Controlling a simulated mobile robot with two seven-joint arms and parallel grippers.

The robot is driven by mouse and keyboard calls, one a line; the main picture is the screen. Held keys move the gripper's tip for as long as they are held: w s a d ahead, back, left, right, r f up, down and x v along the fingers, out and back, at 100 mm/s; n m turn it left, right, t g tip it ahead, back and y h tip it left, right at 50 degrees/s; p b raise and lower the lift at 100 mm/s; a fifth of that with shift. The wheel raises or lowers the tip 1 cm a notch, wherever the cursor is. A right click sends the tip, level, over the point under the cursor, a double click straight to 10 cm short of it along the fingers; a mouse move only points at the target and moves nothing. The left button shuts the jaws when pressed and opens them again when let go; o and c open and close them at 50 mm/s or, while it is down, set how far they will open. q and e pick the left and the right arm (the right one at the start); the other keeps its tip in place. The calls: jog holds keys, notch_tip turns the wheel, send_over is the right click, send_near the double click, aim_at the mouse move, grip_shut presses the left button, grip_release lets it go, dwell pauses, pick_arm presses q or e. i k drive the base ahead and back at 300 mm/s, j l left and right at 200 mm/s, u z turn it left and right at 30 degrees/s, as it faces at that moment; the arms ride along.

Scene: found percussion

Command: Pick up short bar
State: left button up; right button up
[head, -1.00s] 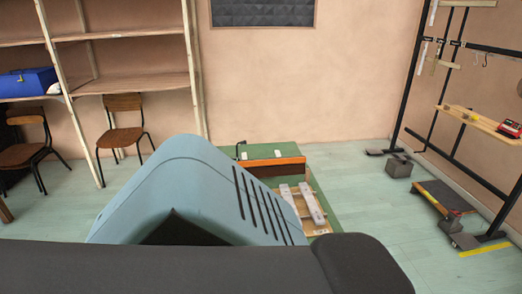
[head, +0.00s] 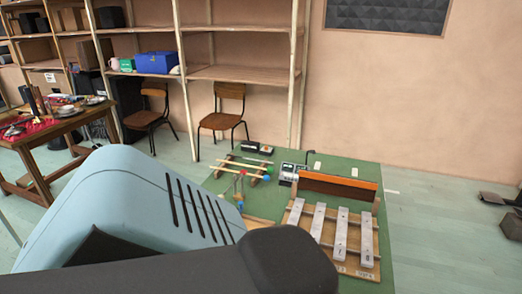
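Several pale metal bars lie side by side on a wooden frame (head: 337,265) in the head view, right of centre. The leftmost visible bar (head: 295,212) looks shorter than the others, but my arm covers the area near its lower end. The other bars, among them the rightmost bar (head: 366,236), reach nearer to me. I cannot tell for sure which one is the short bar, as the small labels are unreadable. Neither gripper shows; a large blue-grey and black part of my own body fills the lower left.
The frame rests on a green surface (head: 385,210). An orange-edged board (head: 338,187) stands behind the bars. A small device (head: 288,173) and a rack with coloured mallets (head: 240,168) are to the left. Chairs, shelves and a cluttered wooden table (head: 60,125) stand farther left.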

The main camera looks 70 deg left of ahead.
aim_at(296, 211)
jog(key=i+u, duration=0.2)
jog(key=u, duration=0.25)
jog(key=i+u, duration=0.15)
jog(key=u, duration=0.25)
jog(key=i+l+u, duration=0.2)
jog(key=u, duration=0.25)
